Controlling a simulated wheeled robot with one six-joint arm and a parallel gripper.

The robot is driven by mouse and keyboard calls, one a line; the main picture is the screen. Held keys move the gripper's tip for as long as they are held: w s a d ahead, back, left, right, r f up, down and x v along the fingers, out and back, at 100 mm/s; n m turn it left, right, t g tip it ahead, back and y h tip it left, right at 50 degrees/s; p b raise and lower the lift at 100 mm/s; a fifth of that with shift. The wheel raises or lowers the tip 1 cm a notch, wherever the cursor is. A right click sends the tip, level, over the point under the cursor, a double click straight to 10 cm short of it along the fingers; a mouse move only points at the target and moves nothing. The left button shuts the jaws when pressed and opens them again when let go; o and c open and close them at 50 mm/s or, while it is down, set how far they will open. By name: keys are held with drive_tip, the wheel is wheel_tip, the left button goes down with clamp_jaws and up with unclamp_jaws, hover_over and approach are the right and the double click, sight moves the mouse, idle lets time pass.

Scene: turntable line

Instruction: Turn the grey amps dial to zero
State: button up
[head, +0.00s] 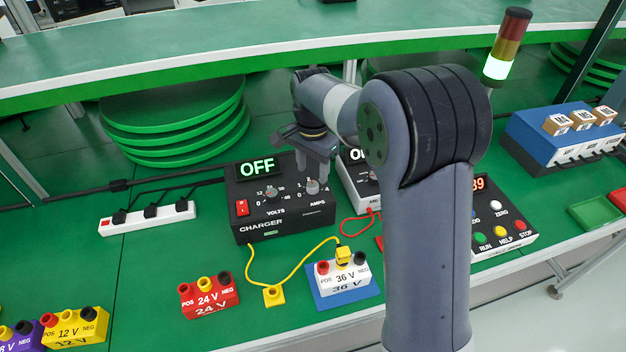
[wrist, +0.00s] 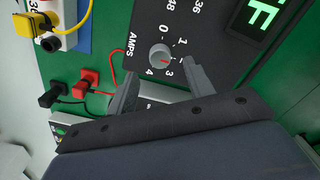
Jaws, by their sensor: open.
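The black charger (head: 283,215) has a lit OFF display (head: 257,167), a volts dial (head: 270,191) and a grey amps dial (head: 312,187). In the wrist view the amps dial (wrist: 160,55) shows a red mark pointing down and right, near the 3 side of its scale. The 0 (wrist: 163,30) is above the dial; the 2 seems hidden by a finger. My gripper (head: 314,172) is over the amps end of the panel. In the wrist view my gripper (wrist: 159,72) is open, one finger to each side of the dial, with no clear contact.
A second device (head: 358,184) stands close right of the charger, partly behind my arm. A red switch (head: 242,208) is on the charger's left. A yellow cable runs from a plug on the 36 V block (head: 343,278) in front. A white power strip (head: 147,218) lies left.

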sight(313, 184)
drive_tip(key=shift+f, duration=2.3)
drive_tip(key=c, duration=1)
